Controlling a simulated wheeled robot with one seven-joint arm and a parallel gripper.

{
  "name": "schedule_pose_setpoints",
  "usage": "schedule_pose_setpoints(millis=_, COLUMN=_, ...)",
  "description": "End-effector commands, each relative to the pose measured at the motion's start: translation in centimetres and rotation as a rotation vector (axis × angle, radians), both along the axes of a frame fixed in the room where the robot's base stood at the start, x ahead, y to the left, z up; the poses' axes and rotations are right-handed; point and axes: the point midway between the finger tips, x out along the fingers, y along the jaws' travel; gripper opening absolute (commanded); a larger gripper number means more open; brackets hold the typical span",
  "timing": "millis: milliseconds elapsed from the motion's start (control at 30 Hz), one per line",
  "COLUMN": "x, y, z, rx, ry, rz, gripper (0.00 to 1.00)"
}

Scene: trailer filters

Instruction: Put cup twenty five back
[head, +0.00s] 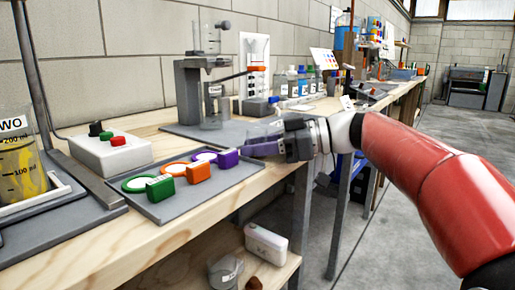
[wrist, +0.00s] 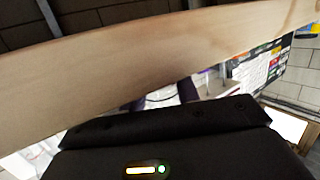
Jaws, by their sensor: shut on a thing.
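Three shallow round cups with block handles lie in a row at the grey tray (head: 165,212): a green one (head: 160,188), an orange one (head: 198,173) and a purple one (head: 228,159). No number on them can be read. My gripper (head: 250,149) comes in from the right, low over the tray's right end. It is shut, and its fingertips meet the purple cup's handle. In the wrist view my two dark fingers (wrist: 162,97) show partly, with a white patch between them. The grip itself is mostly hidden there.
A stand with a clear vessel (head: 212,95) is behind the tray. A white box with red and green knobs (head: 110,150) and a beaker of yellow liquid (head: 20,165) are at left. Bottles (head: 293,83) stand farther back. The bench's front edge (head: 190,235) runs below my gripper.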

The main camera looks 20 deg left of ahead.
Motion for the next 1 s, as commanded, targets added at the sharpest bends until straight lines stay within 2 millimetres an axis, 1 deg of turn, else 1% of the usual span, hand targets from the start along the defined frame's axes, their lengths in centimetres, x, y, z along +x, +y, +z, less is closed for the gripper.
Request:
schedule_pose_setpoints(millis=133, x=0.0, y=0.0, z=0.0, rx=0.000, ry=0.000, rz=0.000, gripper=0.09)
schedule_pose_setpoints(millis=267, x=0.0, y=0.0, z=-0.4, rx=0.000, ry=0.000, rz=0.000, gripper=0.09)
schedule_pose_setpoints(millis=300, x=0.0, y=0.0, z=-0.4, rx=0.000, ry=0.000, rz=0.000, gripper=0.33)
schedule_pose_setpoints(millis=467, x=0.0, y=0.0, z=-0.2, rx=0.000, ry=0.000, rz=0.000, gripper=0.53)
schedule_pose_setpoints(millis=733, x=-0.1, y=0.0, z=-0.1, rx=-0.001, ry=0.001, rz=0.004, gripper=0.53)
schedule_pose_setpoints(millis=833, x=-0.2, y=0.1, z=0.4, rx=-0.001, ry=0.001, rz=0.005, gripper=0.53)
schedule_pose_setpoints(millis=967, x=0.3, y=-2.0, z=0.6, rx=0.000, ry=0.000, rz=-0.001, gripper=0.53)
schedule_pose_setpoints(millis=1000, x=0.4, y=-2.9, z=0.7, rx=0.000, ry=-0.001, rz=-0.003, gripper=0.53)
